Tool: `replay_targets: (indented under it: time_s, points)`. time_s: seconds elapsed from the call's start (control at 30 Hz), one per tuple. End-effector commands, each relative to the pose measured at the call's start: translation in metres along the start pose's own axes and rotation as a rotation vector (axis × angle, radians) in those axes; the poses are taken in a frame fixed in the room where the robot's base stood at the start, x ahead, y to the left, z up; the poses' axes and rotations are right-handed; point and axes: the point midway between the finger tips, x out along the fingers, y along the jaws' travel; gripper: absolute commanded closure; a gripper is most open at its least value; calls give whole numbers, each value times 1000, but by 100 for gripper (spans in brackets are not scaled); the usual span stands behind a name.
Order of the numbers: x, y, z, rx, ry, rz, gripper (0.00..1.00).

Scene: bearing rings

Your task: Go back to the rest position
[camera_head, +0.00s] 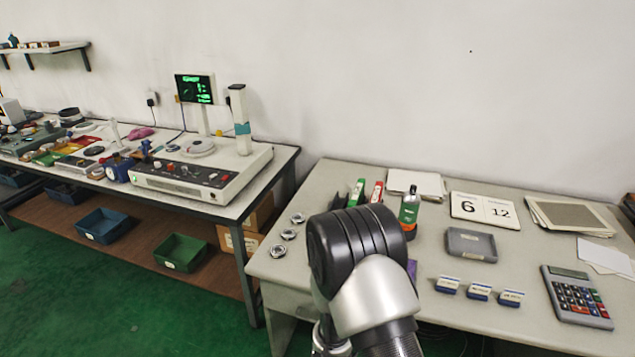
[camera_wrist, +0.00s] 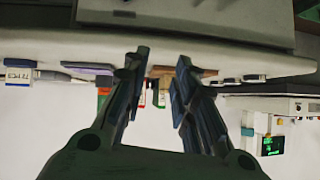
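My gripper (camera_wrist: 160,65) shows in the wrist view with its two fingers spread apart and nothing between them. The wrist view is upside down, with the desk edge across the top and the wall below. In the head view my arm rises at the bottom centre in front of the right desk, and my fingers are hidden there. Three metal bearing rings (camera_head: 288,234) lie in a row at the left end of the right desk (camera_head: 330,180), left of my arm and apart from it.
A grey tray (camera_head: 471,244), several small blue-white boxes (camera_head: 479,291), a calculator (camera_head: 577,297) and a green bottle (camera_head: 410,206) stand on the right desk. A measuring machine (camera_head: 202,174) stands on the left bench. Blue (camera_head: 104,226) and green (camera_head: 181,252) bins sit below it.

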Motion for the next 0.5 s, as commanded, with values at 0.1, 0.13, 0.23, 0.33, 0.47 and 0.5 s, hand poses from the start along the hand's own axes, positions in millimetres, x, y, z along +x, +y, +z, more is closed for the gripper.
replay_targets:
  time_s: [0.1,0.13,0.23,0.33,0.47,0.5]
  points:
    - [-28,-16,-47,21,-69,-50,74]
    - [-36,-19,-56,22,-88,-62,74]
    - [-67,-25,-84,16,-149,-101,74]
    - [-103,-27,-109,-3,-204,-136,74]
    - [-155,-20,-133,-41,-270,-172,74]
    - [-172,-17,-138,-56,-289,-180,74]
